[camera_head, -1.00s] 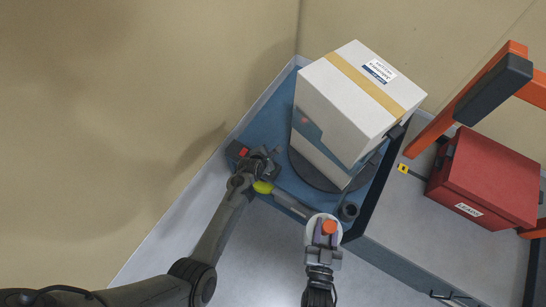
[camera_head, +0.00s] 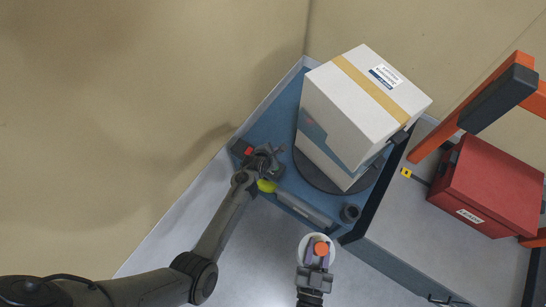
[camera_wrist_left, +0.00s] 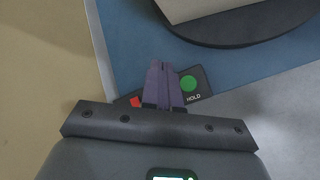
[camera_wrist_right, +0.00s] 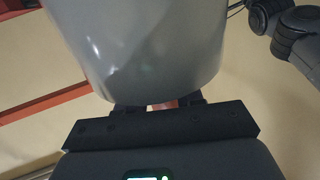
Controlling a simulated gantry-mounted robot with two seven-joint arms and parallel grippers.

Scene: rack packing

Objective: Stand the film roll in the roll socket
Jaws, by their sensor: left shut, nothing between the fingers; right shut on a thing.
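The film roll is a pale roll (camera_head: 305,245) with an orange core end on top. My right gripper (camera_head: 319,254) is shut on it and holds it in front of the blue platform. In the right wrist view the roll (camera_wrist_right: 140,50) fills the upper middle, and its far end is out of view. The roll socket (camera_head: 350,212) is a dark round cup at the platform's front right corner, empty, above and right of the roll, apart from it. My left gripper (camera_head: 270,163) is shut and empty; its fingers (camera_wrist_left: 164,85) are over a panel with a green HOLD button (camera_wrist_left: 188,83).
A large taped white box (camera_head: 355,100) stands on a dark round turntable (camera_head: 312,176) on the blue platform (camera_head: 285,120). A grey bar (camera_head: 305,210) lies along the front edge. A red case (camera_head: 490,185) sits on the grey bench at right, by an orange frame (camera_head: 435,135).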

